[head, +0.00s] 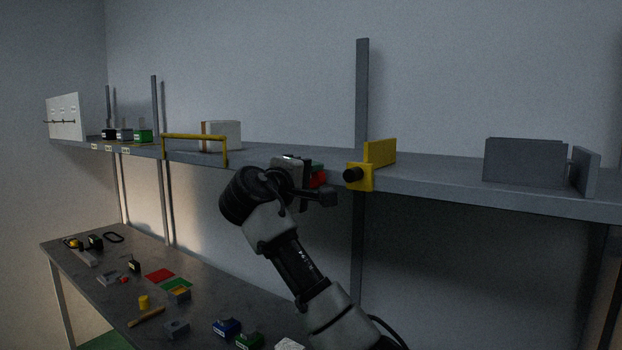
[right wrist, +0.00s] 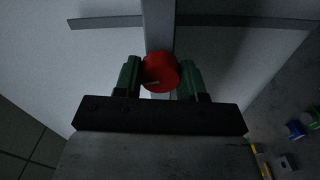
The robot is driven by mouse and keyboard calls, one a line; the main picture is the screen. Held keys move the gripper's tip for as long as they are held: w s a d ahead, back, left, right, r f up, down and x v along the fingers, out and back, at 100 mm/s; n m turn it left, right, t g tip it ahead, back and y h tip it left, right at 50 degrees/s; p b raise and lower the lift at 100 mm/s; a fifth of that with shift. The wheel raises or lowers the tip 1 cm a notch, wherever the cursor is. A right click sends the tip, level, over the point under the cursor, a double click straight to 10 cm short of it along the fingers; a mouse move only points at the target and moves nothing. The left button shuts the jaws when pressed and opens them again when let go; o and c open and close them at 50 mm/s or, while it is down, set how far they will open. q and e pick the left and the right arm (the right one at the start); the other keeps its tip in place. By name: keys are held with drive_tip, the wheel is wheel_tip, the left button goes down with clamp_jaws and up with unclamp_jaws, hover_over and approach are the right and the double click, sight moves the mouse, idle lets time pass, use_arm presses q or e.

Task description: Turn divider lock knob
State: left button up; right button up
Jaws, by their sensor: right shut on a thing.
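My right gripper (head: 316,181) is at the front edge of the shelf, left of the yellow divider. In the right wrist view its green fingers (right wrist: 160,78) are shut on a red round knob (right wrist: 160,72) with a small pale mark on its face. The red knob also shows in the head view (head: 318,177), partly covered by the gripper. What it is fixed to is hidden. A yellow divider (head: 380,153) stands on the shelf, with a black round knob (head: 353,175) on its yellow front block. The gripper is apart from that black knob. My left gripper is out of view.
The long grey shelf (head: 450,183) carries a yellow handle frame (head: 195,137), a pale box (head: 226,135) and grey panels (head: 524,160). A grey upright (head: 361,90) stands behind. The workbench (head: 215,297) below holds several small parts.

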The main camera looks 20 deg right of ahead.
drive_tip(key=shift+n, duration=0.7)
drive_tip(key=o, duration=0.9)
drive_tip(key=shift+a, duration=0.1)
drive_tip(key=b+v, duration=0.5)
drive_tip(key=v, duration=0.5)
drive_tip(key=shift+s+a, duration=0.25)
drive_tip(key=shift+a, duration=0.05)
